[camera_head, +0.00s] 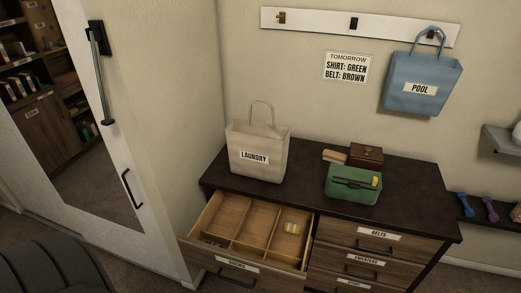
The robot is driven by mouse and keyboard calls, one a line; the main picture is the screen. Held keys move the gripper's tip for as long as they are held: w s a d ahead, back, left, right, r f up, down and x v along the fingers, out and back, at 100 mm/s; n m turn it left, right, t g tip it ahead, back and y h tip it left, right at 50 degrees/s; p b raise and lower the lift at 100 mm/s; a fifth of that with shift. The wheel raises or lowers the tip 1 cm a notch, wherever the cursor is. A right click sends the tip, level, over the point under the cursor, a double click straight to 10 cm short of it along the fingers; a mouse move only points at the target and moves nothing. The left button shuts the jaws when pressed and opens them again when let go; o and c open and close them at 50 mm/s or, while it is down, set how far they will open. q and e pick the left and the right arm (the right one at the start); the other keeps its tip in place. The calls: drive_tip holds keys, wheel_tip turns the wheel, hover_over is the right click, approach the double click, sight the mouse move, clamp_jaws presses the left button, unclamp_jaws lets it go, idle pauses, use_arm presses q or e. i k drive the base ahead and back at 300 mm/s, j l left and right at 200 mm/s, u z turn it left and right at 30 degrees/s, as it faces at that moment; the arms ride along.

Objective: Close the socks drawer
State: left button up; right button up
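The open drawer (270,277) is at the left of the dark-topped dresser (410,190). It is pulled well out toward the viewer. The white label (237,262) on its front is small and blurred, and seems to read SOCKS. Wooden dividers split the inside into compartments. A pale rolled item (291,227) lies in the right compartment, and small dark items sit low at the left. The drawer's lower front is cut off by the picture's bottom edge. Neither of my grippers is in view.
A LAUNDRY bag (257,155), a green bag (352,190) and a brown box (366,155) stand on the dresser. The BELTS drawer (375,236) and those below it look shut. A mirrored white door (125,160) stands left of the dresser.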

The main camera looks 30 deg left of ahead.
sight(258, 252)
drive_tip(key=u, duration=1.15)
